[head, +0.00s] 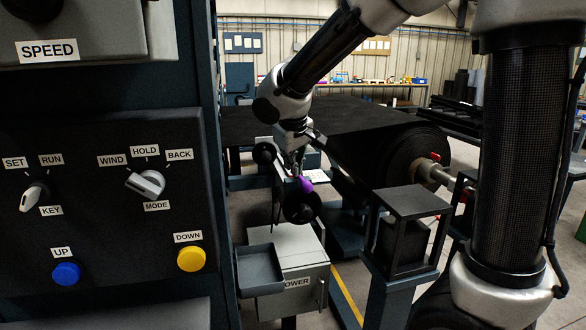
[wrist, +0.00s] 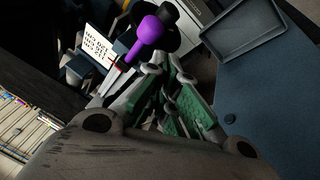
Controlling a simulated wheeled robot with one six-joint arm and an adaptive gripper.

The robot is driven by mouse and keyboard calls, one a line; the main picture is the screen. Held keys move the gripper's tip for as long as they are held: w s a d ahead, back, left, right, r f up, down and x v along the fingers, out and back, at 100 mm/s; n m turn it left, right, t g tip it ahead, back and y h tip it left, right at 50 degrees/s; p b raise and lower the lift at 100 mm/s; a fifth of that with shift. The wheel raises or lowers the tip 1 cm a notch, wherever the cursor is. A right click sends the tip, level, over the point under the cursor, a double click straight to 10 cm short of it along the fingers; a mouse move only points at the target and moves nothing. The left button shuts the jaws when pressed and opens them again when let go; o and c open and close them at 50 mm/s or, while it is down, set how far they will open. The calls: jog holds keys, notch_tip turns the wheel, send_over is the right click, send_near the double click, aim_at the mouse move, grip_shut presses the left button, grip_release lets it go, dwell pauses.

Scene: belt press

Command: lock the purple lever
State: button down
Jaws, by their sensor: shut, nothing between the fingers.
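The purple lever (head: 304,185) is in the middle of the head view, beside a dark round knob or wheel. In the wrist view the purple lever (wrist: 148,35) is at the top, with a rounded purple head and a narrower purple shaft. My gripper (head: 297,172) is at the lever, with its fingers shut and empty. In the wrist view my gripper (wrist: 160,72) has its green-sided fingers close beside the lever's shaft; I cannot tell whether they touch it. A white printed label (wrist: 99,45) lies left of the lever.
A control panel (head: 100,215) with switches and buttons fills the left. A grey tray (head: 260,270) and a box marked POWER (head: 300,258) stand below the lever. A large black roll (head: 400,155) is to the right. Open floor shows around the box.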

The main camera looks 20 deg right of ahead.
jog(key=s+r, duration=0.2)
jog(key=s, duration=0.7)
jog(key=shift+a+r, duration=0.25)
jog(key=shift+a, duration=0.1)
jog(key=shift+s, duration=0.1)
jog(key=s+d+m+y, duration=0.1)
jog(key=s+d+m, duration=0.3)
jog(key=s+d, duration=1.4)
jog(key=shift+s+d+m+g, duration=0.15)
jog(key=shift+d+m+g, duration=0.15)
jog(key=shift+d+m, duration=0.15)
